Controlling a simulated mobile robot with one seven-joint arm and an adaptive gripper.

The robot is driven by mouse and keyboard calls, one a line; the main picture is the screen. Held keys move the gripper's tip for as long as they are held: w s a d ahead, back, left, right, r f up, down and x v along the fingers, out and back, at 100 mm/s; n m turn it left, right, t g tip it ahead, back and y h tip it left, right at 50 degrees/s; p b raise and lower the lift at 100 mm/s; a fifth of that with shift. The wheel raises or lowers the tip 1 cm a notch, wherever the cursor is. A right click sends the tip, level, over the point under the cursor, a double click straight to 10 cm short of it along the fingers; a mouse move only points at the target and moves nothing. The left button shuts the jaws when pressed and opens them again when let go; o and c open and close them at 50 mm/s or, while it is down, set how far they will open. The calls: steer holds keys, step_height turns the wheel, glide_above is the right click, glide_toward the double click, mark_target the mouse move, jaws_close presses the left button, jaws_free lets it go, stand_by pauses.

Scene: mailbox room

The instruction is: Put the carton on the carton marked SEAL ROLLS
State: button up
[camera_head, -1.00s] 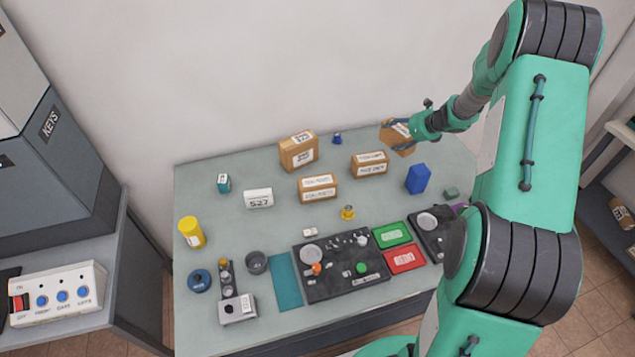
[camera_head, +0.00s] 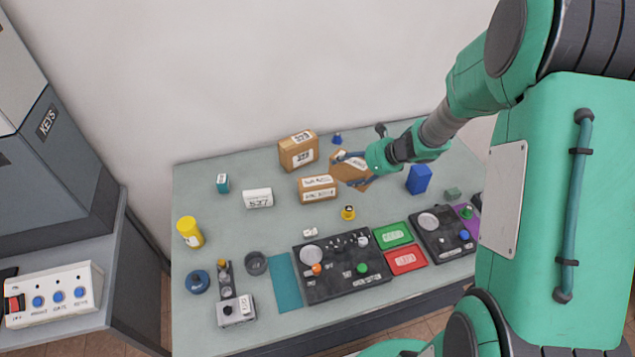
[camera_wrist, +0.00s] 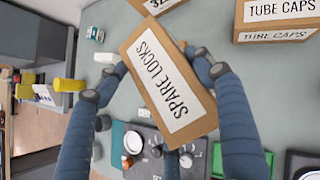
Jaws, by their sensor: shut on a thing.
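My gripper (camera_head: 352,168) is shut on a brown carton (camera_head: 357,181), which it holds up, tilted in the picture. In the wrist view both fingers of my gripper (camera_wrist: 162,72) press the sides of this carton, whose label reads SPARE LOCKS (camera_wrist: 168,85). A brown carton with white labels (camera_head: 317,189) stands on the table just left of the held one in the head view. Its print is too blurred to read there, so I cannot confirm SEAL ROLLS. In the wrist view a carton marked TUBE CAPS (camera_wrist: 275,22) stands at upper right.
A taller carton (camera_head: 298,152) stands behind the labelled one, close to it. A blue block (camera_head: 418,179) is to the right, a white box (camera_head: 257,198) to the left, and a small yellow object (camera_head: 348,212) in front. Dark panels and coloured trays fill the front.

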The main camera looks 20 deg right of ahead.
steer(key=s+a+n+y, duration=0.1)
steer(key=s+a, duration=0.7)
steer(key=a, duration=0.1)
steer(key=shift+s+a+f+n+g+b, duration=0.25)
steer(key=shift+a+f+n+g+b, duration=0.05)
steer(key=shift+f+n+g, duration=0.1)
steer(key=shift+w, duration=0.15)
steer(key=b, duration=0.2)
glide_above(316, 183)
steer(key=shift+f, duration=0.75)
steer(key=shift+f+b, duration=0.4)
steer(key=shift+f, duration=1.35)
steer(key=shift+f, duration=0.15)
steer(key=o, duration=1.6)
steer(key=shift+c, duration=0.2)
